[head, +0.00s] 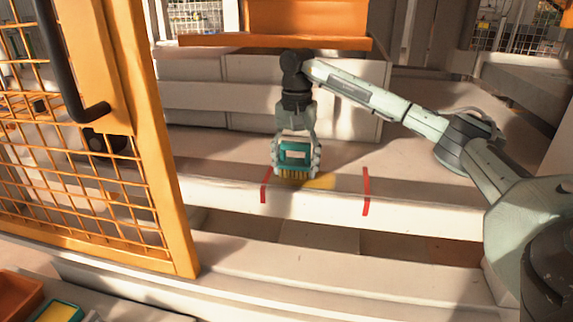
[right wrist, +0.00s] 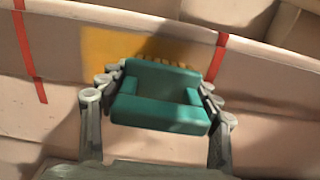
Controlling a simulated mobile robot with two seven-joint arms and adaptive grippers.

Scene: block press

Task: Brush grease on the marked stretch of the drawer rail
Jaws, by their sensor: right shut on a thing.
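My right gripper (head: 296,158) is shut on a teal brush (head: 294,153) with yellowish bristles pointing down. The brush is over the pale drawer rail (head: 420,212), near the left red mark (head: 264,186). The right red mark (head: 366,190) is farther along the rail. A yellow grease patch (head: 321,181) shows on the rail between the marks, just right of the brush. In the right wrist view the brush (right wrist: 160,97) sits between both fingers, its bristles at the yellow patch (right wrist: 100,50). Whether the bristles touch the rail is hard to tell. My left gripper is not in view.
An orange mesh door (head: 165,170) with a black handle (head: 70,70) stands at the left, close to the rail. An orange part (head: 290,42) overhangs behind my right wrist. A container with a yellow inside (head: 58,311) is at the bottom left.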

